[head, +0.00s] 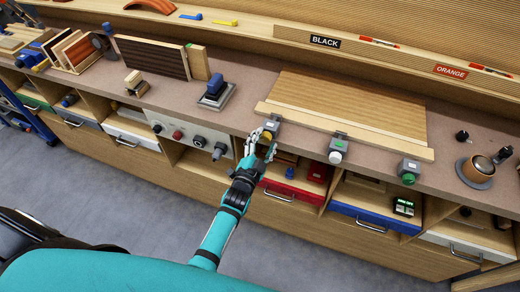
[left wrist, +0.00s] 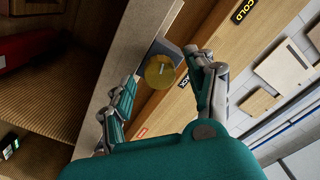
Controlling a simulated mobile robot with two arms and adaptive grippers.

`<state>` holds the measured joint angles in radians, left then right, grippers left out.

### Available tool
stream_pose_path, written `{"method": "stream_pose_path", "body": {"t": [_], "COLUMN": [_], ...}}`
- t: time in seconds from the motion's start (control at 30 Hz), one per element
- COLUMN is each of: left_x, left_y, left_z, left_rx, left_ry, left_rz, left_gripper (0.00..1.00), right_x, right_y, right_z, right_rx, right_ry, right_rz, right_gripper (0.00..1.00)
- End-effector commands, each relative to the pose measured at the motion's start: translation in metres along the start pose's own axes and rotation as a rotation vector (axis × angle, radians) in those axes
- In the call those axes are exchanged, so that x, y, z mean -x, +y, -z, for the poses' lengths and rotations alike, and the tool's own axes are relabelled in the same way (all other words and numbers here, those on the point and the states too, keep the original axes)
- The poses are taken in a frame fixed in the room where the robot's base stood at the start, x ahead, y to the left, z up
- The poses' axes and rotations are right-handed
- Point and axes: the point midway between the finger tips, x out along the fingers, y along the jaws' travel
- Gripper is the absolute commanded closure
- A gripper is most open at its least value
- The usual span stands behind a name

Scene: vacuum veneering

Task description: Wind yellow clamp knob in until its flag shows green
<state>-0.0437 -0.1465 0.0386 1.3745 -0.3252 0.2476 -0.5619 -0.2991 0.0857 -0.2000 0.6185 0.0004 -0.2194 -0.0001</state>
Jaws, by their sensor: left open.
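The yellow clamp knob (head: 266,136) is on the leftmost of the clamps along the bench's front edge. In the left wrist view the round yellow knob (left wrist: 159,72) faces me, with a small pale mark on it and a grey clamp body behind. My left gripper (head: 258,143) is at the knob, partly covering it. In the left wrist view my left gripper (left wrist: 163,80) is open, its fingers on either side of the knob with visible gaps. I cannot make out the yellow clamp's flag colour. My right gripper is not in view.
A veneer panel (head: 350,100) lies behind the clamps. Below are a red drawer (head: 291,191) and a blue drawer (head: 375,218). A blue-topped tool (head: 215,88) stands left.

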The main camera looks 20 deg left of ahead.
Motion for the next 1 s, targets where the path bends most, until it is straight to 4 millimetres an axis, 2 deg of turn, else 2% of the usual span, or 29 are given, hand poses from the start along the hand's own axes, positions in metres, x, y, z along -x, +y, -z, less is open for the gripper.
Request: {"method": "stream_pose_path", "body": {"t": [0.17, 0.4, 0.6, 0.73, 1.0], "left_x": [0.027, 0.079, 0.108, 0.116, 0.117], "left_y": [0.001, 0.001, 0.001, 0.001, 0.001], "left_z": [-0.001, -0.001, -0.001, -0.001, 0.0], "left_rx": [0.0, 0.0, 0.0, 0.0, 0.0], "left_ry": [-0.003, -0.003, -0.002, -0.002, -0.001], "left_rz": [-0.003, -0.004, -0.003, -0.002, -0.002], "left_gripper": [0.43, 0.43, 0.43, 0.43, 0.43], "right_x": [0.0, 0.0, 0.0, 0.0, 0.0], "right_y": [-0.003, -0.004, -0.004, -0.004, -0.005], "right_z": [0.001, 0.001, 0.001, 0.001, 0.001], "right_rx": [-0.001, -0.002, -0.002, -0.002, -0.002], "right_ry": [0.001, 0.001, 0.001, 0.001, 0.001], "right_rz": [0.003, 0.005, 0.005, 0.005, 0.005], "right_gripper": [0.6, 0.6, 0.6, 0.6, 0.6]}}
